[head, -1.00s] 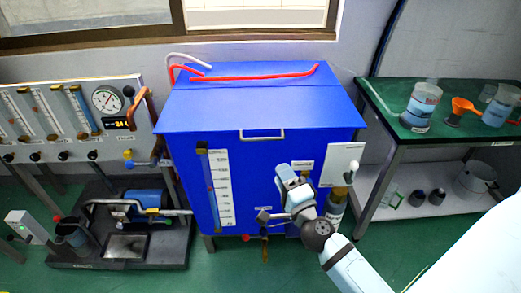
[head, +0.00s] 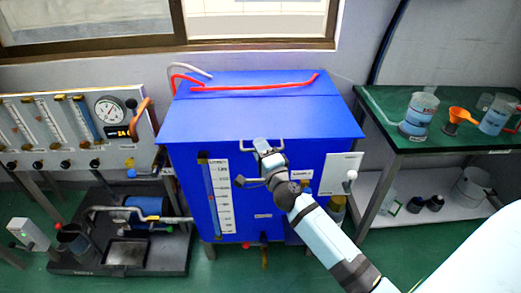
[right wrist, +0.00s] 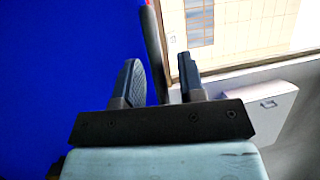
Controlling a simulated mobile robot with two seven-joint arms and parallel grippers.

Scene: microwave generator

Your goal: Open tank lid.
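The blue tank (head: 276,222) stands in the middle of the head view. Its blue lid (head: 225,120) lies flat and closed, with a grey handle (head: 282,142) at the front edge. My right gripper (head: 264,147) is at this handle, in front of the tank. In the right wrist view, my right gripper's two dark fingers (right wrist: 162,82) are apart. The grey handle bar (right wrist: 154,45) runs between them, close to the left finger, with a gap to the right finger. My left gripper is in neither view.
Red tubing (head: 255,87) lies on the tank's rear top. A gauge panel (head: 75,125) and a pump unit (head: 125,250) stand left. A green table (head: 385,103) with beakers and an orange funnel stands right. A window is behind the tank.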

